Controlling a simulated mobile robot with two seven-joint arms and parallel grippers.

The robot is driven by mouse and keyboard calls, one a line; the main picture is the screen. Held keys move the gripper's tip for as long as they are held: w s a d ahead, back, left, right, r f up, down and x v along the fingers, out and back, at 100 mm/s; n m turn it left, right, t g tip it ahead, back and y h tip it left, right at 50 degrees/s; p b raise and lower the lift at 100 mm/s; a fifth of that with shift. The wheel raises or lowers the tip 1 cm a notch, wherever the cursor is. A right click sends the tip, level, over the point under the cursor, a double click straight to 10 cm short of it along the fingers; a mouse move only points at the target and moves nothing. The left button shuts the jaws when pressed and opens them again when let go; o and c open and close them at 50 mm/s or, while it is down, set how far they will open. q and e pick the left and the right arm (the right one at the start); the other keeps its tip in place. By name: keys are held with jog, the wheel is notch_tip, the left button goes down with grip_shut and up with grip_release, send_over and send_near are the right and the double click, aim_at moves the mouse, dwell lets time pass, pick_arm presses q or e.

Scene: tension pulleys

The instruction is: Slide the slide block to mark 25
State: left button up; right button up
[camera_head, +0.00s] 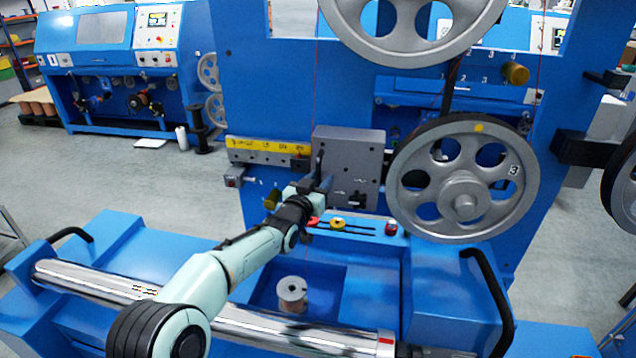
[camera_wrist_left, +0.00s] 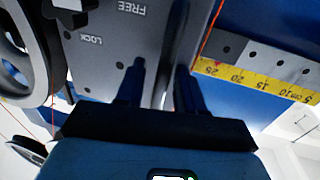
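The slide block (camera_head: 348,150) is a grey plate on the blue machine, just right of the yellow scale (camera_head: 262,148). In the left wrist view the slide block (camera_wrist_left: 110,60) shows FREE and LOCK labels and a dark knob (camera_wrist_left: 70,15). Its edge is close to the 25 mark on the scale (camera_wrist_left: 255,80), at the high-number end. My left gripper (camera_head: 325,178) is at the block's left lower part. In the wrist view its two fingers (camera_wrist_left: 160,85) stand apart on either side of a light grey bar. Whether they press on it is unclear. My right gripper is out of view.
A large grey wheel (camera_head: 462,180) stands close right of the block. A small panel with a yellow knob (camera_head: 337,222) and a red button (camera_head: 391,228) is below. A chrome roller (camera_head: 270,325) and a spool (camera_head: 291,293) are in front.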

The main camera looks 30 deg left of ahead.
pick_arm(q)
jog(key=shift+s, duration=0.15)
jog(key=shift+s, duration=0.3)
jog(key=s+b, duration=0.3)
jog(key=s, duration=0.9)
jog(key=shift+s+d, duration=0.25)
jog(key=shift+d, duration=0.15)
